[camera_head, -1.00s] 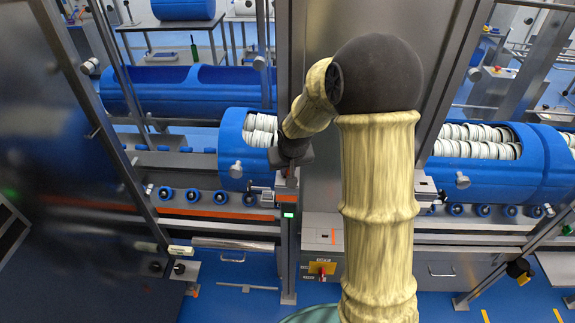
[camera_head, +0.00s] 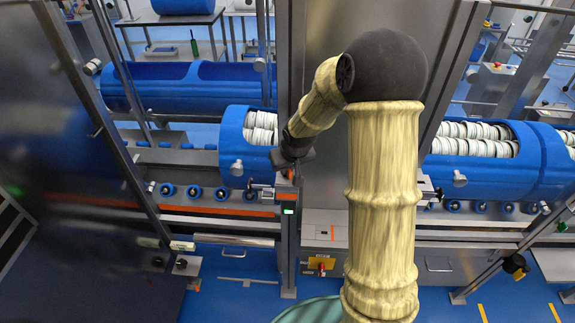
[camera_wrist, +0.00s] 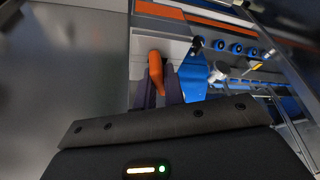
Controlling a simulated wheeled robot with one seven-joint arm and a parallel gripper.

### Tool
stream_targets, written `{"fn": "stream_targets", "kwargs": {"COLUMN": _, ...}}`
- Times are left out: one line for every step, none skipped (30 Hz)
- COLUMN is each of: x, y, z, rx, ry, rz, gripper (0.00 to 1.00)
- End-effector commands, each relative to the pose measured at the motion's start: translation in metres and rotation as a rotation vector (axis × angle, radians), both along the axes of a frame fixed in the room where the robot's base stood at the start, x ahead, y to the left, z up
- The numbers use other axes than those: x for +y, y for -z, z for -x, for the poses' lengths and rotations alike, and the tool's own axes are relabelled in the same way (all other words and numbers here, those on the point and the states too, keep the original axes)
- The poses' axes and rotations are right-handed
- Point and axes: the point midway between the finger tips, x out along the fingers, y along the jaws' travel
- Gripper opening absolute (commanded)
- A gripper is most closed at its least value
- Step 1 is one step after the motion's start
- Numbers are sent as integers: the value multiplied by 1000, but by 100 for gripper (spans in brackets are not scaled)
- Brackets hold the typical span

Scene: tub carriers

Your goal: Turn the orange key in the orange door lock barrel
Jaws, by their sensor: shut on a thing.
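The orange key (camera_wrist: 158,75) shows in the wrist view between the two dark fingers of my gripper (camera_wrist: 160,88), which is shut on it. The key lies slightly tilted in the picture, in front of a grey metal post (camera_wrist: 155,48). The orange lock barrel cannot be told apart from the key; the fingers and key cover that spot. In the head view my gripper (camera_head: 291,166) is at the upper part of the narrow post, above a small green-lit display (camera_head: 288,211). A small patch of orange shows just under it there.
Blue tubs (camera_head: 236,135) with white discs stand on a roller conveyor behind the post; another blue tub (camera_head: 490,155) is at the right. A dark glossy panel (camera_head: 70,170) fills the left. A box with a red knob (camera_head: 321,265) sits low, right of the post.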

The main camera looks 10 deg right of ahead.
Motion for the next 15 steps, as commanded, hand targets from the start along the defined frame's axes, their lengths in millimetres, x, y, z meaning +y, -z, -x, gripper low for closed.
{"fn": "stream_targets", "kwargs": {"x": -1, "y": -2, "z": 0, "rx": 0, "ry": -10, "rz": 0, "gripper": 0}}
{"fn": "stream_targets", "kwargs": {"x": -1, "y": -2, "z": 0, "rx": 0, "ry": -17, "rz": -1, "gripper": 0}}
{"fn": "stream_targets", "kwargs": {"x": 0, "y": -2, "z": 0, "rx": 0, "ry": -26, "rz": -1, "gripper": 0}}
{"fn": "stream_targets", "kwargs": {"x": 0, "y": -3, "z": 0, "rx": -1, "ry": -34, "rz": 0, "gripper": 0}}
{"fn": "stream_targets", "kwargs": {"x": 0, "y": -3, "z": 0, "rx": -1, "ry": -40, "rz": -1, "gripper": 0}}
{"fn": "stream_targets", "kwargs": {"x": 0, "y": -3, "z": 0, "rx": -1, "ry": -49, "rz": -1, "gripper": 0}}
{"fn": "stream_targets", "kwargs": {"x": 0, "y": -2, "z": 0, "rx": -1, "ry": -55, "rz": 0, "gripper": 0}}
{"fn": "stream_targets", "kwargs": {"x": 0, "y": -2, "z": 0, "rx": 0, "ry": -63, "rz": 0, "gripper": 0}}
{"fn": "stream_targets", "kwargs": {"x": 0, "y": -2, "z": 0, "rx": 0, "ry": -72, "rz": 1, "gripper": 0}}
{"fn": "stream_targets", "kwargs": {"x": 0, "y": -2, "z": 0, "rx": 0, "ry": -79, "rz": 0, "gripper": 0}}
{"fn": "stream_targets", "kwargs": {"x": 0, "y": -2, "z": 0, "rx": -1, "ry": -86, "rz": -1, "gripper": 0}}
{"fn": "stream_targets", "kwargs": {"x": 0, "y": -2, "z": 0, "rx": -1, "ry": -94, "rz": 0, "gripper": 0}}
{"fn": "stream_targets", "kwargs": {"x": 0, "y": -3, "z": 0, "rx": -1, "ry": -101, "rz": -1, "gripper": 0}}
{"fn": "stream_targets", "kwargs": {"x": 0, "y": -3, "z": 0, "rx": -1, "ry": -107, "rz": 0, "gripper": 0}}
{"fn": "stream_targets", "kwargs": {"x": 0, "y": -2, "z": 0, "rx": -1, "ry": -116, "rz": -1, "gripper": 0}}
